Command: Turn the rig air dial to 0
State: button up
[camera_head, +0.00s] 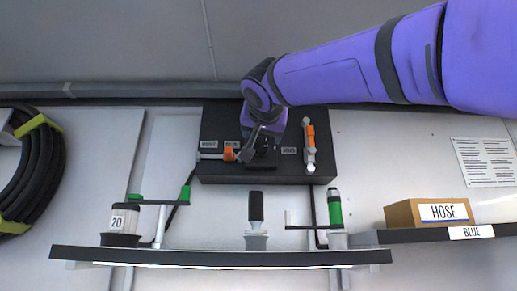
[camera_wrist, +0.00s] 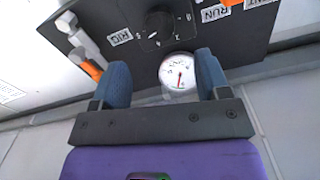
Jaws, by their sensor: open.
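The rig air dial appears to be the round black knob (camera_wrist: 158,27) on the dark panel, with pale marks around it and a RIG label (camera_wrist: 121,37) beside it. Its exact setting is too small to read. A white round gauge (camera_wrist: 178,71) with a red needle sits between the knob and my gripper in the wrist view. My gripper (camera_wrist: 161,68) is open, its two blue fingers spread apart, with nothing between them but the view of the gauge. In the head view my gripper (camera_head: 262,146) is in front of the black panel (camera_head: 222,125) and hides the knob.
Orange-handled valves (camera_head: 309,143) and (camera_head: 230,154) flank my gripper on the panel. Below is a shelf (camera_head: 220,258) with green-topped fittings and a black-handled brush-like item (camera_head: 256,208). A HOSE box (camera_head: 428,212) stands right; a coiled black hose (camera_head: 38,165) hangs left.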

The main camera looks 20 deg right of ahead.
aim_at(261, 147)
jog(key=x, duration=0.8)
jog(key=shift+w, duration=0.1)
jog(key=shift+c, duration=0.2)
jog(key=c, duration=0.9)
